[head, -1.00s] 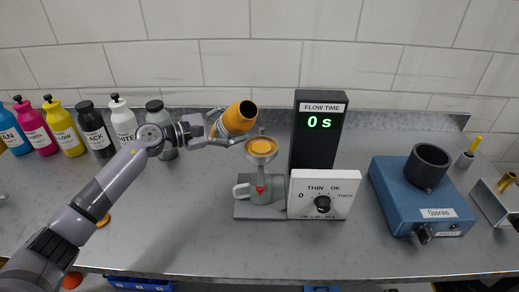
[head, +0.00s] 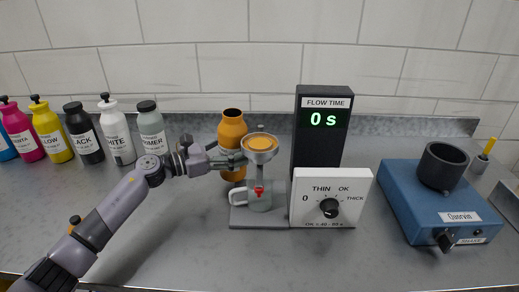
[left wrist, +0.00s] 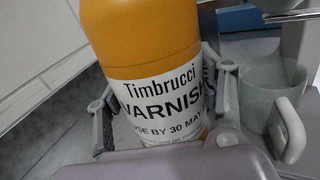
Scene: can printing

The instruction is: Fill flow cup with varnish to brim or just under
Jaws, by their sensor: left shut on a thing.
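The orange varnish bottle (head: 232,130) stands about upright behind and left of the flow cup, held by my left gripper (head: 227,161). In the left wrist view the gripper's fingers are around the bottle (left wrist: 142,35) with its "Timbrucci VARNISH" label facing the camera. The flow cup (head: 261,144) is on its stand and shows an orange surface close to its rim. A pale mug (head: 260,198) with a handle sits under the cup; it also shows in the left wrist view (left wrist: 262,90). My right gripper does not show.
The black flow time display (head: 322,150) reads 0 s. A white dial box (head: 330,198) stands right of the stand. A blue shaker (head: 432,205) with a dark holder is further right. Several ink bottles (head: 83,135) line the back left. The front counter is clear.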

